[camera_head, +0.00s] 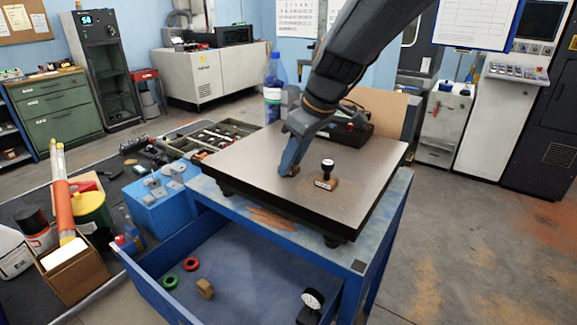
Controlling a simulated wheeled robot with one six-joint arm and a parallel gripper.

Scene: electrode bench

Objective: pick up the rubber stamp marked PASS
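A rubber stamp (327,174) stands upright on the dark-topped surface plate (250,190). My gripper (290,172) points down just left of the stamp, low over the plate and apart from the stamp. Only one blue side of the gripper shows clearly, with a small brownish patch by its tip. The gap between the fingers is hidden, so I cannot tell whether it is open or holds anything.
The plate rests on a blue bench (390,205). Below is an open blue drawer (250,270) with a green ring (170,282), red ring (191,264), brown block (205,289) and dial gauge (312,300). A blue bottle (273,90) stands behind. The plate's front and right are clear.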

